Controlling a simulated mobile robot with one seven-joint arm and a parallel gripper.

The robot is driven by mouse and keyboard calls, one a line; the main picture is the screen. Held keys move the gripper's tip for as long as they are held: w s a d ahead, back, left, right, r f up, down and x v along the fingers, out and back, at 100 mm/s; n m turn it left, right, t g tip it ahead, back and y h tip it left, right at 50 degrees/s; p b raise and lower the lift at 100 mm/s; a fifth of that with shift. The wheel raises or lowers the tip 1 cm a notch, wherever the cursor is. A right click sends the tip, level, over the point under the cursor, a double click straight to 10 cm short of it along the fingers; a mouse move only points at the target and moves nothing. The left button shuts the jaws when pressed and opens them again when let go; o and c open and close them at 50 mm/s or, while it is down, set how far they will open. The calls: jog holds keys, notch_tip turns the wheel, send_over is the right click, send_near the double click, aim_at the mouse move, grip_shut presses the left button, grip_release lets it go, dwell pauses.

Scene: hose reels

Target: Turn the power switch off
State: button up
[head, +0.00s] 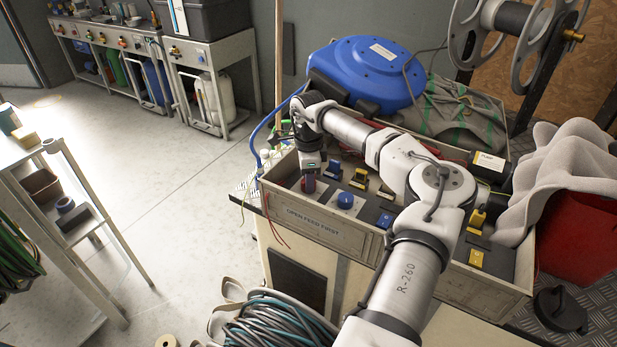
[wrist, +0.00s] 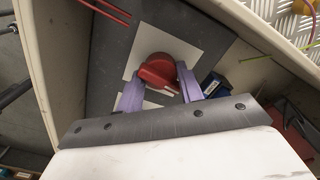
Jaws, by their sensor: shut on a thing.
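The power switch is a red rotary knob (wrist: 160,72) on a white plate (wrist: 186,39) fixed to a dark panel, seen in the wrist view. My gripper (wrist: 160,84) has its two purple fingers on either side of the knob, shut on it. In the head view my gripper (head: 308,180) reaches down into the left end of the crate (head: 320,228), and the knob is hidden behind it there. The lettering on the plate cannot be read.
In the crate, a blue knob (head: 346,199) and several blue and yellow switches stand right of my gripper. A blue hose reel (head: 367,72) stands behind. Red wires (wrist: 106,11) run near the knob.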

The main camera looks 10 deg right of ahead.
jog(key=shift+n, duration=0.7)
jog(key=shift+r, duration=0.1)
jog(key=o, duration=1)
notch_tip(320, 180, up, 14)
jog(key=b, duration=0.1)
jog(key=shift+b, duration=0.3)
jog(key=shift+a, duration=0.15)
